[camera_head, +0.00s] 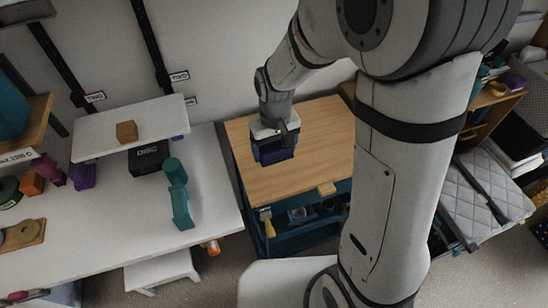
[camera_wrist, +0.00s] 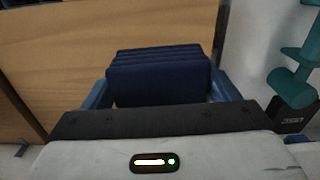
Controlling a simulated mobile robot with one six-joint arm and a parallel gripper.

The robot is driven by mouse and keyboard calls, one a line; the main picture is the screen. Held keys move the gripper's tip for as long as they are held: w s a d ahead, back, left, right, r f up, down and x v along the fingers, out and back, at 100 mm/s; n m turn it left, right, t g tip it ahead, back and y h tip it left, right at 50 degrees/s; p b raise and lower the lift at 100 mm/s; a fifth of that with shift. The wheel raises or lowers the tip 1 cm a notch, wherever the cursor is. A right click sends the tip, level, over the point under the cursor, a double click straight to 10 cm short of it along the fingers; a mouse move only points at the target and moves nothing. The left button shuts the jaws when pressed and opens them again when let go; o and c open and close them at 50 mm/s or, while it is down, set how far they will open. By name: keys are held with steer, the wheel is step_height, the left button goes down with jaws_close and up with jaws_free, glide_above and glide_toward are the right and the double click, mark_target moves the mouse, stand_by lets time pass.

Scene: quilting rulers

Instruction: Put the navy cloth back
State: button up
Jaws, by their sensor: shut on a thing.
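The navy cloth (camera_wrist: 158,78) is a folded, ridged bundle held between my gripper's two blue fingers in the wrist view. My gripper (camera_head: 275,152) is shut on it, and the navy cloth shows below the wrist in the head view (camera_head: 277,157). It hangs over the left part of the wooden top of a teal cart (camera_head: 240,172). I cannot tell whether the cloth touches the wood. The cloth's underside is hidden.
A white table (camera_head: 110,245) on the left bears a teal tool (camera_head: 179,195), a black box (camera_head: 149,158) and a raised white shelf (camera_head: 130,128). Most of the cart top is bare. A quilted grey pad (camera_head: 470,205) lies at right.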

mark_target(274, 175)
steer(key=shift+w+r, duration=0.15)
step_height(274, 175, down, 10)
steer(key=shift+r, duration=0.15)
stand_by(0.6)
steer(key=shift+f, duration=0.35)
steer(key=o, duration=1)
steer(key=shift+r, duration=0.1)
